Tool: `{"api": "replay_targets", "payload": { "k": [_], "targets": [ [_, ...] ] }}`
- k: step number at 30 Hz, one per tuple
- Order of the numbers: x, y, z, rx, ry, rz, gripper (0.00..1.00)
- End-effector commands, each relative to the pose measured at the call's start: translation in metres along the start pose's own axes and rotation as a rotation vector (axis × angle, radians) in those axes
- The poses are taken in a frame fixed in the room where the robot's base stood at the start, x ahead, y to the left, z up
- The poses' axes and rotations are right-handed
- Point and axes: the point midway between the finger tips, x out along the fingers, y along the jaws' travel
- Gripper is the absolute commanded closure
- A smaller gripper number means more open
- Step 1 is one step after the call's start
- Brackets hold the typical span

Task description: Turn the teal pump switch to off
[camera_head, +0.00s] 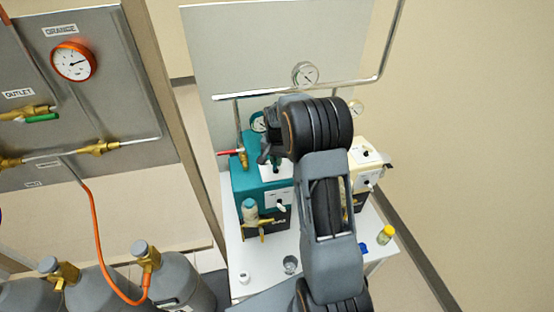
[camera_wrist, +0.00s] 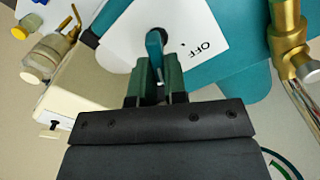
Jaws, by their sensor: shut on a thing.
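The teal pump (camera_head: 243,185) stands on the white bench, left of my arm in the head view. A white plate with an OFF label (camera_wrist: 205,48) is on it. The teal switch lever (camera_wrist: 155,44) stands up from this plate, and my gripper (camera_wrist: 155,72) is shut on it. In the head view my gripper (camera_head: 270,155) is over the pump's top, and the lever is mostly hidden behind it. The label appears upside down in the wrist view. I cannot tell exactly which mark the lever points to.
A cream pump (camera_head: 370,160) stands to the right, partly behind my arm. A pipe with a gauge (camera_head: 305,74) runs behind. A brass valve with a red handle (camera_head: 231,153) is left of my gripper. A yellow-lidded jar (camera_head: 385,235) stands at the right. Gas cylinders (camera_head: 180,285) stand lower left.

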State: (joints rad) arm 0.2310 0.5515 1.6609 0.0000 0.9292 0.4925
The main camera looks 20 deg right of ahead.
Motion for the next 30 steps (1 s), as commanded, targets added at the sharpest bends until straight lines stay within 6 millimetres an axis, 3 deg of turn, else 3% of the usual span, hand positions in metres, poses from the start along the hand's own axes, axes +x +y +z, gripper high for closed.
{"api": "replay_targets", "payload": {
  "k": [8,30],
  "targets": [
    [0.0006,-0.0008,-0.0001,-0.062,0.001,0.0,1.0],
    [0.0002,-0.0057,0.0013,-0.486,0.0,0.0,1.0]
  ]
}}
